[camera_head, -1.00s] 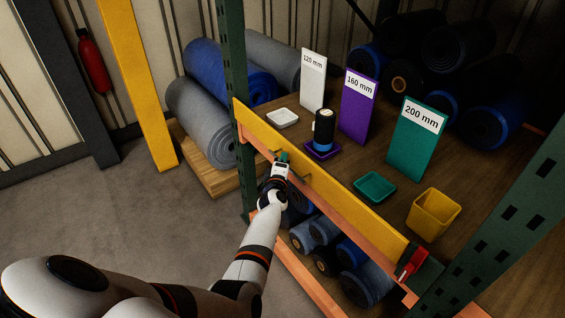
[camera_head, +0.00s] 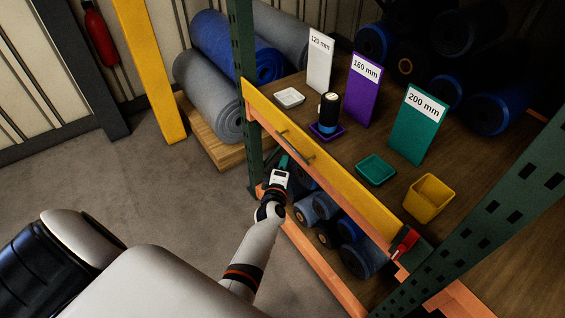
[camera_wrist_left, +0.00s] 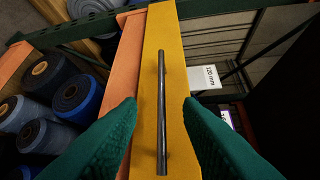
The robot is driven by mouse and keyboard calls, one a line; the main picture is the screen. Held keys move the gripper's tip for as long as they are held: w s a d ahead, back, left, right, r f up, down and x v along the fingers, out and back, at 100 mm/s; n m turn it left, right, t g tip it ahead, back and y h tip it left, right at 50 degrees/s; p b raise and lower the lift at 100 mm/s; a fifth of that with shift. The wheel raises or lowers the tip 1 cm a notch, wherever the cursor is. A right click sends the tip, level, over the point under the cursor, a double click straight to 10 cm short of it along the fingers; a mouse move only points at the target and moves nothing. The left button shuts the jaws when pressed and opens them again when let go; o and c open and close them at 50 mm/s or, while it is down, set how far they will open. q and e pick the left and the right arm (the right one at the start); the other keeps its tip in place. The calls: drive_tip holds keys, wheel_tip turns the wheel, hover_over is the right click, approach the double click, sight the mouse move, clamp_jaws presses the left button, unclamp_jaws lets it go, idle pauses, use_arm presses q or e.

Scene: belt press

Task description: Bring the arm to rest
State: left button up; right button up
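My left gripper (camera_head: 282,163) is just in front of the yellow front board (camera_head: 345,180) of the shelf, below its dark bar handle (camera_head: 297,145). In the left wrist view its two green fingers (camera_wrist_left: 162,105) are spread apart, with the handle (camera_wrist_left: 162,110) and yellow board (camera_wrist_left: 180,60) beyond and between them. Nothing is held, and the fingers do not touch the handle there. The left arm reaches in from the bottom of the head view. My right gripper is not in view.
On the shelf stand a dark roll (camera_head: 328,112) on a purple tray (camera_head: 341,130), a white tray (camera_head: 289,97), a green tray (camera_head: 376,170), a yellow bin (camera_head: 428,198) and size signs (camera_head: 419,125). A green post (camera_head: 242,60) stands left. Floor (camera_head: 130,195) at left is clear.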

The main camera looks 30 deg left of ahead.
use_arm(q)
drive_tip(key=shift+s+d, duration=0.1)
drive_tip(key=shift+s, duration=0.1)
idle(0.4)
drive_tip(key=s+d+f+m+g+h, duration=0.2)
drive_tip(key=s+d+f+m, duration=0.2)
drive_tip(key=s+f, duration=0.3)
drive_tip(key=s+d+f+m+g+h, duration=0.25)
drive_tip(key=s+f+m, duration=0.25)
drive_tip(key=f, duration=0.5)
drive_tip(key=s+d+f+m+g+h, duration=0.2)
drive_tip(key=s+d+f+m, duration=0.3)
drive_tip(key=f, duration=0.3)
drive_tip(key=s+f+m+g, duration=0.2)
drive_tip(key=s+f+m, duration=0.1)
drive_tip(key=s, duration=0.8)
drive_tip(key=s+f+m+g, duration=0.3)
drive_tip(key=s+f, duration=0.2)
drive_tip(key=s, duration=0.5)
drive_tip(key=s+f+m+g, duration=0.2)
drive_tip(key=s+f+m, duration=0.1)
drive_tip(key=s, duration=0.8)
drive_tip(key=shift+s+a+f+m+g+b, duration=0.35)
drive_tip(key=shift+a+f+m+b, duration=0.1)
drive_tip(key=shift+f, duration=0.4)
drive_tip(key=shift+o, duration=0.4)
drive_tip(key=shift+w+d, duration=0.1)
